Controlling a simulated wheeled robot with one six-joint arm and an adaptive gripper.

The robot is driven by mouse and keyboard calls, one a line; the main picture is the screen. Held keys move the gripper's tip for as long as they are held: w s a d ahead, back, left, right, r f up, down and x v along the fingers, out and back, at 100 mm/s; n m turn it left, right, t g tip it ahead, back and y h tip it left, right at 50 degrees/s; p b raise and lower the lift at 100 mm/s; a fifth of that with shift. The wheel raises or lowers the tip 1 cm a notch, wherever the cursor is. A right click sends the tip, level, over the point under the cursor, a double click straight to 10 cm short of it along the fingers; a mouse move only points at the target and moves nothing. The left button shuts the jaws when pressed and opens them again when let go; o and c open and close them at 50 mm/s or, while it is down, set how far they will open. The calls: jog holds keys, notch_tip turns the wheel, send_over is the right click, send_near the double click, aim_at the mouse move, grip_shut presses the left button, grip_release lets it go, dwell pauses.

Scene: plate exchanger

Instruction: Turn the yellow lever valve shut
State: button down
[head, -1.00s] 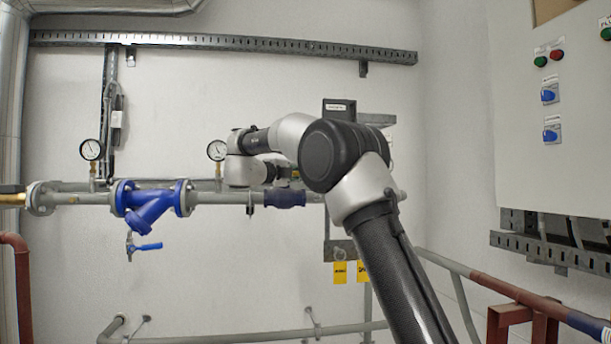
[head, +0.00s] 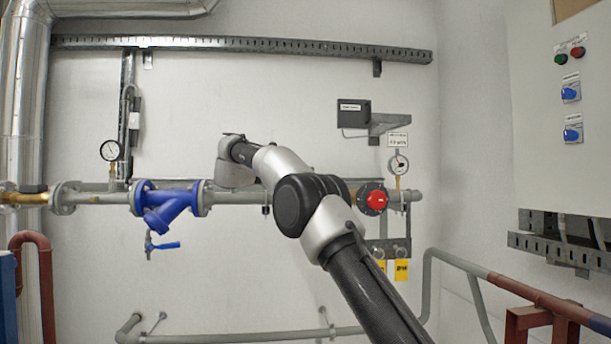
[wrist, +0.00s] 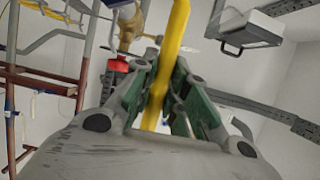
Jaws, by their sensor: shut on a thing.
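The yellow lever (wrist: 178,30) shows in the wrist view as a long bar running from the top edge down between my fingers. My gripper (wrist: 165,72) is shut on the lever, with a green-lined finger on each side of it. A brass fitting (wrist: 131,27) is just left of the lever in the wrist view. In the head view my arm hides the lever and my fingers.
In the head view, a blue strainer (head: 172,202) sits on the grey pipe, with a small blue-handled valve (head: 163,245) below. A red knob (head: 376,200) and a pressure gauge (head: 398,165) are right of my arm. A control cabinet (head: 560,130) stands at right.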

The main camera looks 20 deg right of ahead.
jog(key=shift+a, duration=0.15)
jog(key=c, duration=1.4)
grip_release()
jog(key=a, duration=0.4)
jog(key=s+a, duration=0.1)
jog(key=a, duration=0.3)
jog(key=s+a, duration=0.1)
jog(key=a, duration=0.3)
jog(key=shift+d, duration=0.1)
